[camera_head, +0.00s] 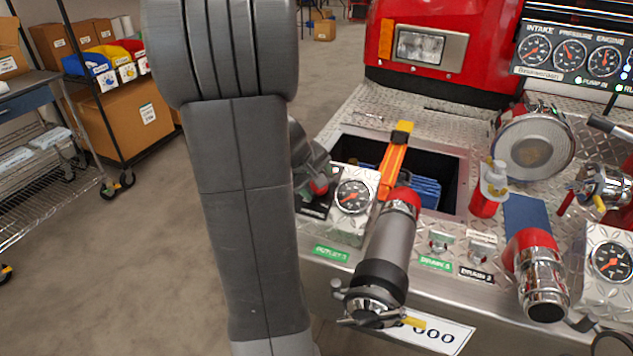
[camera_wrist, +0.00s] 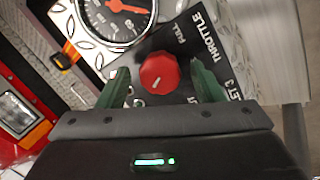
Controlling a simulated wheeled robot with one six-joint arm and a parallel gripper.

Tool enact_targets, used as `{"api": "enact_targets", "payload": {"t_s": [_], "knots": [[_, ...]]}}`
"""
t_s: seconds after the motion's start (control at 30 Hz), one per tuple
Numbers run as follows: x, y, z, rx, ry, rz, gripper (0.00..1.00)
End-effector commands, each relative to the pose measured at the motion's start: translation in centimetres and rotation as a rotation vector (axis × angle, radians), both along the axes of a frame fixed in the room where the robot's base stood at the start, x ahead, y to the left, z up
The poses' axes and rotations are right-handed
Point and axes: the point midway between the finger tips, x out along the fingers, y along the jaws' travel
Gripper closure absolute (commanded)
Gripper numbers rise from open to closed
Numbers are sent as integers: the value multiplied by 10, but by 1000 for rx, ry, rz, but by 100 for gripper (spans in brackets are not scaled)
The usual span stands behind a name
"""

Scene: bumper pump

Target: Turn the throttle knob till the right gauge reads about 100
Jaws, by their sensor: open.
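The red throttle knob (camera_wrist: 160,73) sits on a black plate lettered THROTTLE and FULL in the wrist view, with a white pointer mark on its lower left. In the head view the knob (camera_head: 319,187) is partly covered by my arm. My gripper (camera_wrist: 161,66) is open, one green finger on each side of the knob, apart from it as far as I can tell. In the upper panel the rightmost gauge (camera_head: 604,61) is under ENGINE; its orange needle is visible, but its numbers are too small to read.
A gauge (camera_head: 353,195) stands right beside the knob plate, and another gauge (camera_head: 612,260) is at the far right. A hose nozzle (camera_head: 386,250) stands close to the right. An open bin (camera_head: 455,155) lies behind. Open floor (camera_head: 130,260) is at the left.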

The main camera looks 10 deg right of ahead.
Motion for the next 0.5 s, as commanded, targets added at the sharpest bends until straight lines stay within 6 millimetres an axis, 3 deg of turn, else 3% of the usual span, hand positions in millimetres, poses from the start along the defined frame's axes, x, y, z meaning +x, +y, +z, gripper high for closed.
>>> {"api": "enact_targets", "payload": {"t_s": [0.27, 0.5], "knots": [[-7, 9, 22, -1, -3, 1, 39], [-23, 31, 69, 0, -6, 3, 39]]}}
